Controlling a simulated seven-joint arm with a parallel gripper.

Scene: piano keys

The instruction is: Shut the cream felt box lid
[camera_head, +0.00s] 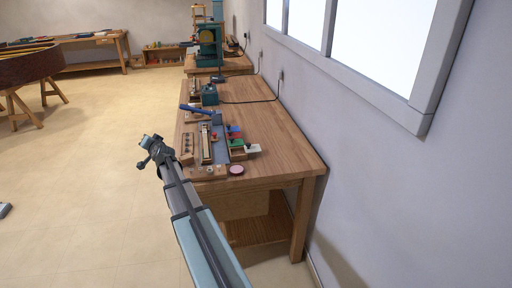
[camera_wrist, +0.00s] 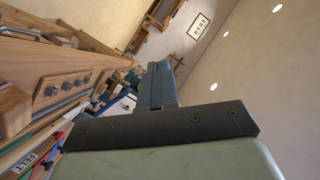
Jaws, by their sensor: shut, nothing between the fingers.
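The cream lid (camera_head: 253,148) shows in the head view as a small pale panel at the right end of a group of small boxes on the workbench. It appears raised and open, though it is too small to tell its angle. A wooden box (camera_head: 238,155) is just left of it. My gripper (camera_head: 147,146) is off the bench's left side, well left of the lid and apart from it. In the wrist view my gripper (camera_wrist: 155,85) is shut and empty. A white FELT label (camera_wrist: 25,162) shows at lower left there; the cream lid cannot be made out.
A pink disc (camera_head: 236,169) lies near the bench's front edge. Wooden key parts (camera_head: 206,145) lie between my gripper and the boxes. The bench (camera_head: 285,145) is clear to the right, up to the wall.

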